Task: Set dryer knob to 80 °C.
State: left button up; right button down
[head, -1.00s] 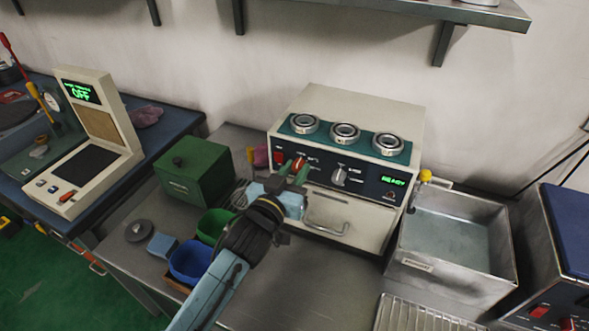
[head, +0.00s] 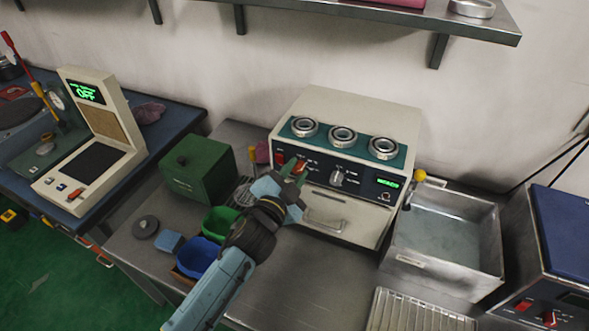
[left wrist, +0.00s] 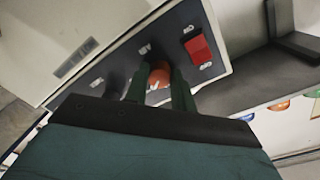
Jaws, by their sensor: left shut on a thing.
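The dryer (head: 345,110) is a cream box with a dark front panel. Its red knob (left wrist: 158,76) sits beside a red rocker switch (left wrist: 198,50) in the left wrist view. My left gripper (head: 298,170) is shut on the red knob, with a green finger on either side of it. The knob's pointer and scale marks are too small or covered to read. A grey knob (head: 337,178) is to the right on the panel, and a green display (head: 387,184) is lit. My right gripper is not in view.
Several bearing rings (head: 342,136) rest on the dryer's teal top strip. A metal basin (head: 450,240) stands to the right. A green box (head: 192,172), a green bin (head: 217,221) and a blue bin (head: 195,255) are to the left. A shelf (head: 400,18) hangs above.

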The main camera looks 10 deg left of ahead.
pick_arm(q)
jog(key=m, duration=0.4)
jog(key=shift+r+p, duration=0.1)
jog(key=shift+p, duration=0.2)
jog(key=shift+m, duration=2.1)
jog(key=o, duration=1)
jog(key=shift+s, duration=0.1)
jog(key=b+v, duration=0.1)
jog(key=v, duration=1.2)
jog(key=shift+s+d, duration=0.1)
